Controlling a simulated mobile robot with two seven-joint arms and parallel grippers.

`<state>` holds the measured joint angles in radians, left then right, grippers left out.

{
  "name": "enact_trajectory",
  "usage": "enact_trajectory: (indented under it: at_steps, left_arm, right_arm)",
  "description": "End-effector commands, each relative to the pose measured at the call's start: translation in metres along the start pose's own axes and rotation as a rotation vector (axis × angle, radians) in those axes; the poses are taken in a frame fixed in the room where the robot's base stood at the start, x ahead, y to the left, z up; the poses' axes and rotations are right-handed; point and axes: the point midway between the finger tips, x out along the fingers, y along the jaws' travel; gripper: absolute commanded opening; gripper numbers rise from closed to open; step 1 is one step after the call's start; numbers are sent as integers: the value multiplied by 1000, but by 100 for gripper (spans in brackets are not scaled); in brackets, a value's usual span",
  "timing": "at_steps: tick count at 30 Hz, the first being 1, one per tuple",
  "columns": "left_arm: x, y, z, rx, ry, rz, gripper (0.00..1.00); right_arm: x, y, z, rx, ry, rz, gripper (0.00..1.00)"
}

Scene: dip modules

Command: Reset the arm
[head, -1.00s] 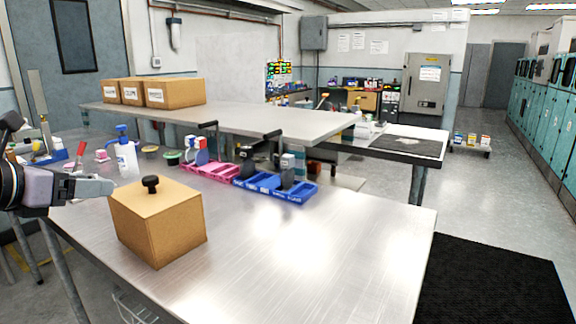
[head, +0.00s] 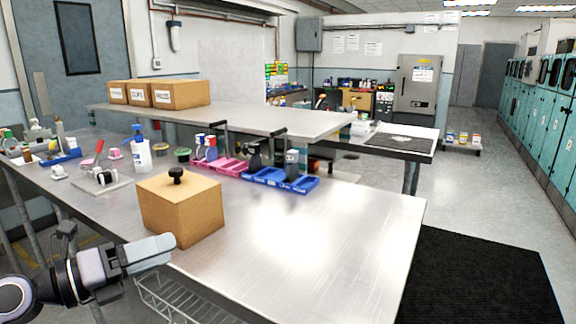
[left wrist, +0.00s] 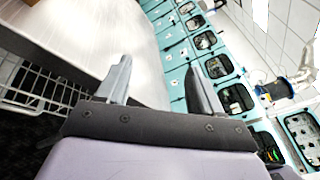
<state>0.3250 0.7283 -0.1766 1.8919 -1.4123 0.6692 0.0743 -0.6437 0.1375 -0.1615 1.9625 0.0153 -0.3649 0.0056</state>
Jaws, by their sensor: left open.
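My left gripper (head: 155,250) is at the lower left of the head view, at the table's front edge, just in front of and below the box. In the left wrist view its two fingers (left wrist: 160,80) are spread apart with nothing between them. My right gripper is not in view. A cardboard-brown box (head: 183,215) with a black knob (head: 176,175) on top stands closed on the metal table (head: 310,235), apart from the gripper.
A pink tray (head: 222,168) and a blue tray (head: 280,180) stand behind the box under a raised shelf (head: 250,121). A white spray bottle (head: 140,150) stands to their left. A wire basket (head: 185,300) hangs below the table edge. The table's right part is clear.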

Motion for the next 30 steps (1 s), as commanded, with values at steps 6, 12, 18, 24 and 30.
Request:
enact_trajectory:
  at_steps: [6,12,18,24,30]
  left_arm:
    - [-3,17,-50,-651,-247,-168,66]
    - [-32,73,-111,-1268,-544,-125,66]
    - [-77,124,-221,-1854,-849,78,66]
    - [-109,132,-313,-2220,-1033,276,66]
    - [-117,130,-342,-2325,-1081,343,66]
  right_arm:
    - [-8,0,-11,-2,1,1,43]
    - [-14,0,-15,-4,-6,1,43]
    - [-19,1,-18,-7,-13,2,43]
    - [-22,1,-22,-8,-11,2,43]
    - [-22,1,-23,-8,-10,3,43]
